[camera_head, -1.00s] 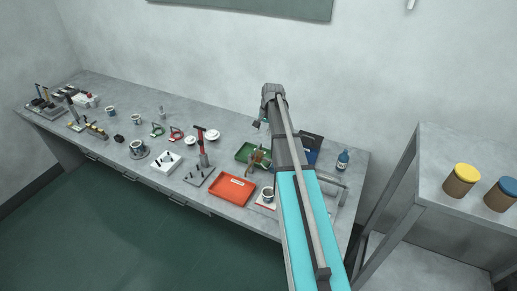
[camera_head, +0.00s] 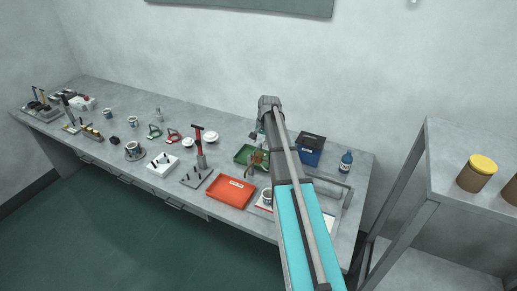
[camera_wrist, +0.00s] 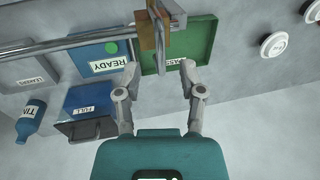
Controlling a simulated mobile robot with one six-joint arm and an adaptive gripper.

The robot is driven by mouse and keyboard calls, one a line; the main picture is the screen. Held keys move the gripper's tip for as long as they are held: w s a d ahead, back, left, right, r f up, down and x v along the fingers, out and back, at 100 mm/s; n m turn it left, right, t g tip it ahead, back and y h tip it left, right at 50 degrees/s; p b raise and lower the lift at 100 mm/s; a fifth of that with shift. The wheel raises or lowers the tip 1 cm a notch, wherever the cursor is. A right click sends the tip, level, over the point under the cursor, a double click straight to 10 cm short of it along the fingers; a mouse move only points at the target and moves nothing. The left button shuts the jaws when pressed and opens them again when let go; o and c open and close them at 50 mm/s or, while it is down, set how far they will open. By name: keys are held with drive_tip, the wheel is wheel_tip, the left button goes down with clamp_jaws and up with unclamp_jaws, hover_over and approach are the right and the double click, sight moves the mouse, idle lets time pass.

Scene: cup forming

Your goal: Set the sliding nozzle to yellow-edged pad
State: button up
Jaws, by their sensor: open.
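The sliding nozzle, a brass-brown block with a grey upright bar (camera_wrist: 155,22), sits on a grey horizontal rail (camera_wrist: 75,40) in the wrist view. In the head view its brownish body (camera_head: 258,158) shows beside my arm, over the green tray. My gripper (camera_wrist: 160,70) is open, with its two fingers on either side of the lower end of the grey bar; I cannot tell whether they touch it. My arm covers part of the rail in the head view. I cannot make out a yellow-edged pad in either current view.
A green tray (camera_wrist: 204,50) lies behind the nozzle, beside a blue READY surface (camera_wrist: 88,58) and a blue FULL bin (camera_wrist: 88,98). A blue bottle (camera_head: 346,161) stands at the right.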

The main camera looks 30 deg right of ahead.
drive_tip(key=shift+w+a+f+b, duration=0.15)
drive_tip(key=shift+f+b, duration=0.45)
drive_tip(key=shift+f, duration=0.3)
